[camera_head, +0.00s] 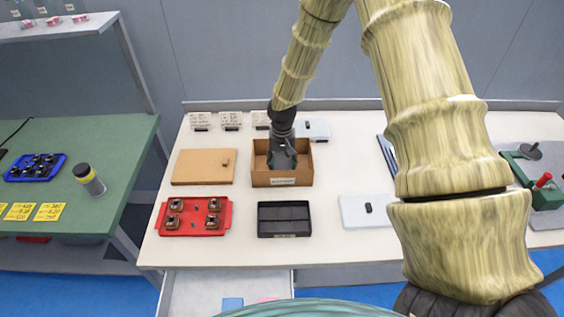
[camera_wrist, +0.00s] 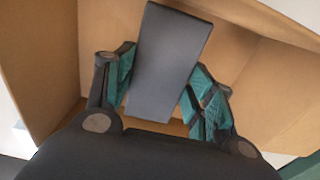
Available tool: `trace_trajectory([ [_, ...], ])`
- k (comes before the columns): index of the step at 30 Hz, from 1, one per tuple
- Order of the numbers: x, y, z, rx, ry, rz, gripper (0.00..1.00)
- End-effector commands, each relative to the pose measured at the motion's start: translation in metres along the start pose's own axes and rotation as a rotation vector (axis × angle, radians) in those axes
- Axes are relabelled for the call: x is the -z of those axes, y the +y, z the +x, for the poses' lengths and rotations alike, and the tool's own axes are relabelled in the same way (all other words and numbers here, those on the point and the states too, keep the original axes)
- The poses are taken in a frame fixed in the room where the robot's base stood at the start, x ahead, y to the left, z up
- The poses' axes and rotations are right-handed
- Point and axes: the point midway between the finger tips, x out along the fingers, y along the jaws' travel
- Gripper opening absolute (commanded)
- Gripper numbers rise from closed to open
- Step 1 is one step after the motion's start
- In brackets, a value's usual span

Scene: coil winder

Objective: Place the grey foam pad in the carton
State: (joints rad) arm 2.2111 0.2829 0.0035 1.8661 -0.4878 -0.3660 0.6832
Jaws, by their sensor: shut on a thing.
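The grey foam pad (camera_wrist: 168,62) is a flat dark grey block between the two teal-padded fingers of my gripper (camera_wrist: 160,95) in the wrist view. My gripper is shut on it. The open brown carton (camera_wrist: 255,70) surrounds the pad and the fingers in that view. In the head view the carton (camera_head: 282,181) stands on the white table with a small label on its front wall. My gripper (camera_head: 283,160) points down into the carton's opening there. Whether the pad touches the carton floor cannot be told.
A wooden board (camera_head: 204,167) lies left of the carton. A red tray (camera_head: 194,217) with several parts and a black tray (camera_head: 284,219) are in front. A white pad with a dark piece (camera_head: 365,210) lies to the right. White blocks (camera_head: 231,119) stand behind.

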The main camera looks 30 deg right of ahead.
Motion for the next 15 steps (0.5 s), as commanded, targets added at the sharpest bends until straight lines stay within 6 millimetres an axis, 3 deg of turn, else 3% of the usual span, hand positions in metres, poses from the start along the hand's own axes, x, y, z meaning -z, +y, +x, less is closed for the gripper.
trace_trajectory([
  [12,0.0002,-0.0003,0.0053,0.000,0.001,0.000,0.47],
  [15,0.0003,-0.0004,0.0048,0.000,0.001,0.000,0.69],
])
